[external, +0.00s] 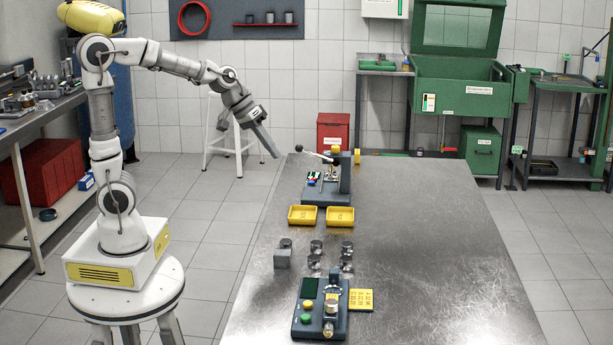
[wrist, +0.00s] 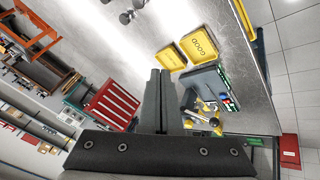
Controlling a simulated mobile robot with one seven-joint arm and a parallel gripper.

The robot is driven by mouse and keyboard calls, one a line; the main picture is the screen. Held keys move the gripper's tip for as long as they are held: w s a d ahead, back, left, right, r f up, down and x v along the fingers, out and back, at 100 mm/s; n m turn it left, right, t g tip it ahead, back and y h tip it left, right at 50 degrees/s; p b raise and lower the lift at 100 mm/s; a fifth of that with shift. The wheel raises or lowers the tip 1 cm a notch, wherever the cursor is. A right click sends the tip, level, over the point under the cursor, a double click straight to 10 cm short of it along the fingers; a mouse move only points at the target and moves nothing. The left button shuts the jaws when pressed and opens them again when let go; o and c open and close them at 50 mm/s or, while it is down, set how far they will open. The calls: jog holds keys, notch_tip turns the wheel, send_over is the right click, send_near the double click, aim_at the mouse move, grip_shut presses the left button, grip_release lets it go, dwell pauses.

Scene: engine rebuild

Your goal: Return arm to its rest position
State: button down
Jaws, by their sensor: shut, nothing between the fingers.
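My arm stands on a white round pedestal at the left in the external view and reaches right, with the forearm raised. My gripper (external: 275,154) points down and to the right, near the table's far left edge and above table height. It is shut and empty. In the wrist view the two dark fingers (wrist: 162,76) lie together with nothing between them.
The metal table (external: 430,240) holds a lever press (external: 335,178), two yellow trays (external: 302,215) (external: 340,217), several metal cylinders (external: 317,246), a grey block (external: 282,258) and a gauge device (external: 320,308). A white stool (external: 222,130) stands behind. The table's right side is clear.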

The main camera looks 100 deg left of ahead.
jog(key=s+d+r+m+g+p, duration=0.1)
jog(key=s+d+r+m+p, duration=0.1)
jog(key=s+d+m, duration=1.1)
jog(key=s+d+f+n+b, duration=0.1)
jog(key=d+f+n+b, duration=0.1)
jog(key=f+b, duration=0.6)
jog(key=d+f+n+b, duration=0.2)
jog(key=d+f+b, duration=0.2)
jog(key=f+b, duration=0.3)
jog(key=shift+s+f+b, duration=0.35)
jog(key=shift+s+b, duration=0.05)
jog(key=shift+b, duration=0.05)
jog(key=shift+d, duration=0.1)
notch_tip(320, 180, down, 6)
jog(key=b, duration=0.6)
